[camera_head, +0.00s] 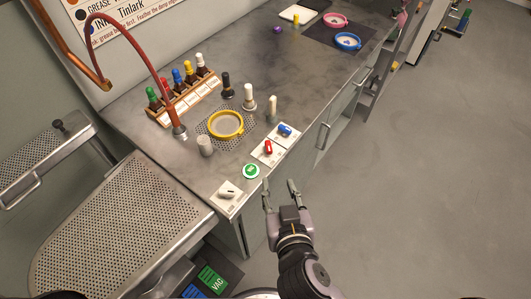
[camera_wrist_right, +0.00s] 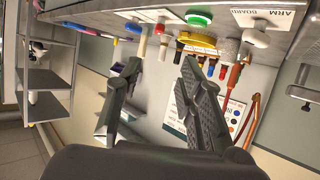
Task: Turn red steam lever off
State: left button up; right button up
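The red lever (camera_head: 268,147) sits on a white plate near the front edge of the metal worktop, beside a blue lever (camera_head: 285,130). The plate's label is too small to read. In the right wrist view, which is turned upside down, the red lever (camera_wrist_right: 160,29) shows beyond the fingertips. My right gripper (camera_head: 280,184) is open and empty, just off the worktop's front edge, on the near side of the red lever and apart from it. Its two spread fingers also show in the wrist view (camera_wrist_right: 161,66). My left gripper is not in view.
A green button (camera_head: 251,171) and a white lever on an arm board plate (camera_head: 228,195) lie nearby. A yellow-rimmed round strainer (camera_head: 226,124), stoppered bottles (camera_head: 181,89) and a red hose (camera_head: 158,80) stand behind. The floor on the right (camera_head: 420,190) is clear.

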jog(key=p, duration=0.1)
send_near(269, 146)
jog(key=p+x, duration=0.2)
jog(key=x, duration=0.6)
jog(key=shift+w+a+f, duration=0.15)
jog(key=shift+w+f, duration=0.05)
jog(key=shift+w, duration=0.15)
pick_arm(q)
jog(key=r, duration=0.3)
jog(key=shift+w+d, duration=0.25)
pick_arm(e)
jog(key=shift+c, duration=0.4)
grip_shut()
